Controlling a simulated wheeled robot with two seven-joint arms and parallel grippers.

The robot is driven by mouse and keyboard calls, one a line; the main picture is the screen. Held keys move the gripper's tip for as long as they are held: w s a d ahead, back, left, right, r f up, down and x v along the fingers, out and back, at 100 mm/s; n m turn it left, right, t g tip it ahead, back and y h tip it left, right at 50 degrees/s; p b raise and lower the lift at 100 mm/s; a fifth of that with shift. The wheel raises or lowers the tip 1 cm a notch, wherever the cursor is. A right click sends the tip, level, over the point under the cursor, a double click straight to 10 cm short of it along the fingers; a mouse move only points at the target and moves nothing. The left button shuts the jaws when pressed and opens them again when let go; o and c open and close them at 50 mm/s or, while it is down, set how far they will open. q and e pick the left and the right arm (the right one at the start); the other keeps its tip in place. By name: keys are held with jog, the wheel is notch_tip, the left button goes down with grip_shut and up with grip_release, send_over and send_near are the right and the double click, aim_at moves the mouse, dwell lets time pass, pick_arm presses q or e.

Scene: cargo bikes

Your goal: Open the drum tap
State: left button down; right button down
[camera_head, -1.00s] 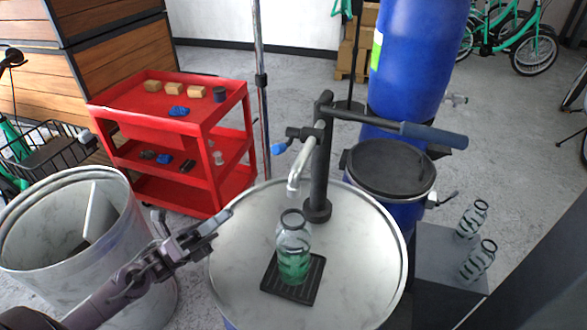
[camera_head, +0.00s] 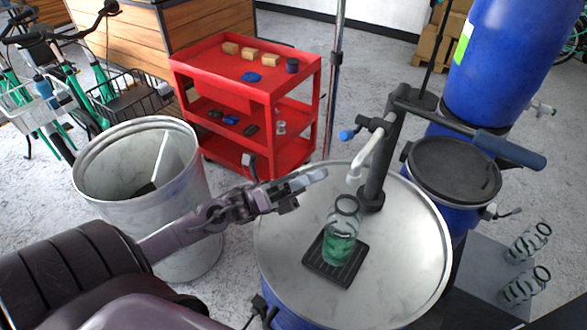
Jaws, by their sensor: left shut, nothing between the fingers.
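A steel-topped drum (camera_head: 415,265) carries a dark hand pump with a long handle (camera_head: 510,148), a pale downturned spout (camera_head: 368,150) and a blue-tipped side lever (camera_head: 348,134). A clear jar with green liquid (camera_head: 340,245) stands upright under the spout on a black drip tray (camera_head: 318,265). Small taps show on the tall blue drum (camera_head: 541,107) and beside the black-lidded drum (camera_head: 503,212). I cannot tell whether any tap is open. My left gripper (camera_head: 318,175) is shut and empty over the drum's far left rim, left of the spout. My right gripper is out of view.
A red trolley (camera_head: 245,90) with small blocks stands behind. An open metal bin (camera_head: 140,200) is left of the drum. A chrome pole (camera_head: 337,60) rises behind the drum.

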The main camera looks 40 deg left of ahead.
pick_arm(q)
jog(key=shift+w+d+r+p, duration=0.25)
jog(key=shift+w+r+p, duration=0.2)
jog(key=shift+r, duration=0.35)
jog(key=shift+w+d+r+p, duration=0.2)
jog(key=shift+w+r+p, duration=0.3)
jog(key=shift+r, duration=0.35)
jog(key=shift+w+d+r+p, duration=0.25)
jog(key=shift+w+r+p, duration=0.2)
jog(key=shift+r, duration=0.35)
jog(key=shift+w, duration=0.1)
